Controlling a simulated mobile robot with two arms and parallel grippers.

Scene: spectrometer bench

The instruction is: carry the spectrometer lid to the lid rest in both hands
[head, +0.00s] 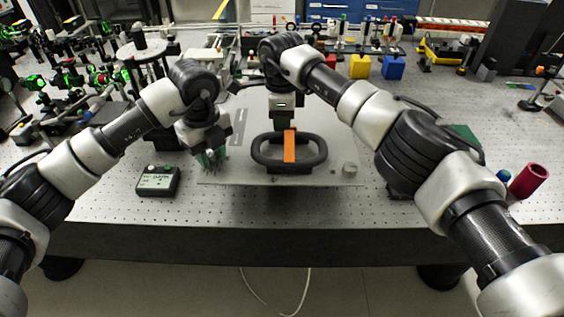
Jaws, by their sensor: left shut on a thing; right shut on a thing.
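A wide, pale flat plate, which looks like the spectrometer lid (325,178), spans the front middle of the bench. A dark oval ring (317,157) with an upright orange strip (289,147) is at its middle. My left gripper (212,157) points down at the plate's left part and is shut; its fingertips and exact hold are hard to see. My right gripper (284,124) is shut just above and behind the orange strip; its fingertips are also unclear. I cannot tell whether the plate touches the bench. I cannot pick out the lid rest with certainty.
A red cylinder (529,180) lies at the far right. Yellow (360,66) and blue (393,67) blocks and optics stand at the back. The perforated bench top (110,208) is bare along the front left.

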